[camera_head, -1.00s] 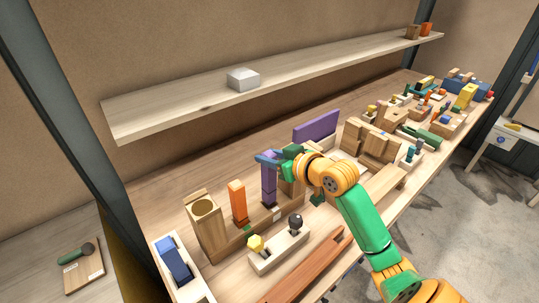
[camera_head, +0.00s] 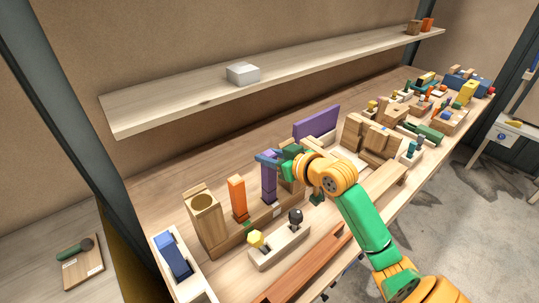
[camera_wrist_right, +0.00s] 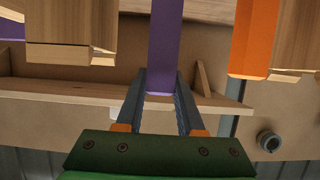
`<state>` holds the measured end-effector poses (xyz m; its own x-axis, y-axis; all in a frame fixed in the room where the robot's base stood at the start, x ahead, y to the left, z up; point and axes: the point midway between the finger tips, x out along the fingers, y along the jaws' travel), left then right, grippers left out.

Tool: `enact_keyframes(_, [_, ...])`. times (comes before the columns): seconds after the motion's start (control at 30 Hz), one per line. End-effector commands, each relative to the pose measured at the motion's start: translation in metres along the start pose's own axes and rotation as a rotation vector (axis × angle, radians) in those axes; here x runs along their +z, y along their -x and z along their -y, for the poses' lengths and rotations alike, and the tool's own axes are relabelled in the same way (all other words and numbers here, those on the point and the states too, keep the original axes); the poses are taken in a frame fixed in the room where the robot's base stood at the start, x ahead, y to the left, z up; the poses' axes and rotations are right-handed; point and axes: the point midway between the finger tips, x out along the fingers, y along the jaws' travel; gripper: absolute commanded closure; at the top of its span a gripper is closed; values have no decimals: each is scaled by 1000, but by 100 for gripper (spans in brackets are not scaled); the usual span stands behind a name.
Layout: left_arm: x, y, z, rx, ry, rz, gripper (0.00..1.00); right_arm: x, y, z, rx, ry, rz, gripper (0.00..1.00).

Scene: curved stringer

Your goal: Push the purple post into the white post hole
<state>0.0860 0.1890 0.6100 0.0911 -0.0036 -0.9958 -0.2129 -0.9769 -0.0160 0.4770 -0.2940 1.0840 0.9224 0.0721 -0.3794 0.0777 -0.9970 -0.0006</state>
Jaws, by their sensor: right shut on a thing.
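The purple post (camera_head: 269,183) stands roughly upright in the head view, in line with an orange post (camera_head: 238,200) along a long wooden base (camera_head: 262,222). My right gripper (camera_head: 272,158) is shut on the purple post near its top. In the right wrist view the purple post (camera_wrist_right: 165,45) lies between the two dark fingers (camera_wrist_right: 162,82). I cannot make out the white post hole, nor tell whether the post's lower end is in a hole or only beside the base. My left gripper is not in view.
A wooden block with a round hole (camera_head: 205,222) stands left of the orange post. A pale holder (camera_head: 278,247) with yellow and dark knobs sits in front. A purple panel (camera_head: 316,124) stands behind. Wooden blocks crowd the right. A shelf (camera_head: 290,66) runs above.

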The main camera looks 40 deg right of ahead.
Motion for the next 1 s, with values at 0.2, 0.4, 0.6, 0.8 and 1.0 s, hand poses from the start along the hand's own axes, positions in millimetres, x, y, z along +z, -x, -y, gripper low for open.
enact_keyframes(0.2, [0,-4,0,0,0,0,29,6,-2,0,0,0,-1,100])
enact_keyframes(0.4, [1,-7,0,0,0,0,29,10,-4,0,0,0,0,100])
enact_keyframes(0.6, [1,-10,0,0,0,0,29,15,-6,0,0,0,0,100])
enact_keyframes(0.8, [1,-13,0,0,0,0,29,20,-8,0,0,0,-1,100])
enact_keyframes(1.0, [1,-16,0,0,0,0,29,24,-10,0,0,0,-1,61])
